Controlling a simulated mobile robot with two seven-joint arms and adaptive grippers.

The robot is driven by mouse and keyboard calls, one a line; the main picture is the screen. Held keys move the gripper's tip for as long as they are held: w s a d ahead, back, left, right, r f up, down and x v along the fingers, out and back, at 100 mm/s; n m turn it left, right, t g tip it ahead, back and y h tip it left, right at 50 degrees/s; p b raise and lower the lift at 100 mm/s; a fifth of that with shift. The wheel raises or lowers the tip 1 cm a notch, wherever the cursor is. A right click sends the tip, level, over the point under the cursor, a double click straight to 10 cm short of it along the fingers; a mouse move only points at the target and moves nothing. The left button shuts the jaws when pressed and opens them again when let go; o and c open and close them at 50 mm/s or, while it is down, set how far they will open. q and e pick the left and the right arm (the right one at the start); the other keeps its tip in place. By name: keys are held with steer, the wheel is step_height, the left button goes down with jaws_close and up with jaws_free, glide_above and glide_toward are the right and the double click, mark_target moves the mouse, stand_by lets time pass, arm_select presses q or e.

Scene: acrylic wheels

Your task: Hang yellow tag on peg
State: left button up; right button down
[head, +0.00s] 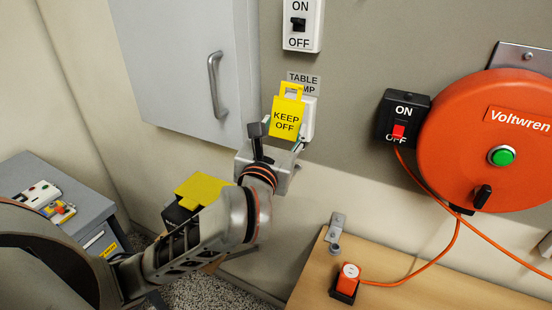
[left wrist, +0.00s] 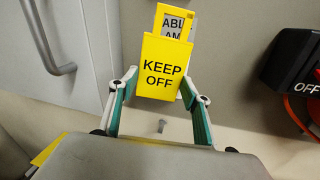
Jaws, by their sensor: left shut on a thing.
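The yellow tag (head: 286,118) reads KEEP OFF and has an open loop at its top. It is upright in front of a white switch plate (head: 309,118) on the wall. My left gripper (head: 279,140) is shut on the tag's lower part. In the left wrist view the tag (left wrist: 162,68) stands between the two fingers, its loop framing part of the label behind. A small grey peg-like piece (left wrist: 161,126) shows below the tag there; I cannot tell whether it is the task's peg. No peg shows at the loop. My right gripper is not in view.
A grey cabinet (head: 185,60) with a handle is left of the tag. Another ON/OFF switch (head: 302,24) is above. A black switch box (head: 404,117) and orange cable reel (head: 480,140) are to the right. A wooden table (head: 400,291) with an orange plug is below right.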

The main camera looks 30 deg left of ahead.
arm_select(q)
steer(key=s+d+r+m+h+p, duration=0.2)
steer(key=d+r, duration=0.4)
steer(key=r, duration=0.6)
steer(key=s+d+r+m+h+p, duration=0.15)
steer(key=d+r, duration=0.35)
steer(key=r, duration=0.7)
steer(key=shift+h, duration=0.25)
steer(key=shift+w+d+f, duration=0.1)
steer(key=shift+w+f, duration=0.2)
steer(key=shift+w, duration=1.35)
steer(key=shift+w+f, duration=0.25)
steer(key=shift+w, duration=1.35)
steer(key=shift+w+d+f, duration=0.1)
steer(key=shift+w+f, duration=0.2)
steer(key=shift+w, duration=1.35)
steer(key=o, duration=1)
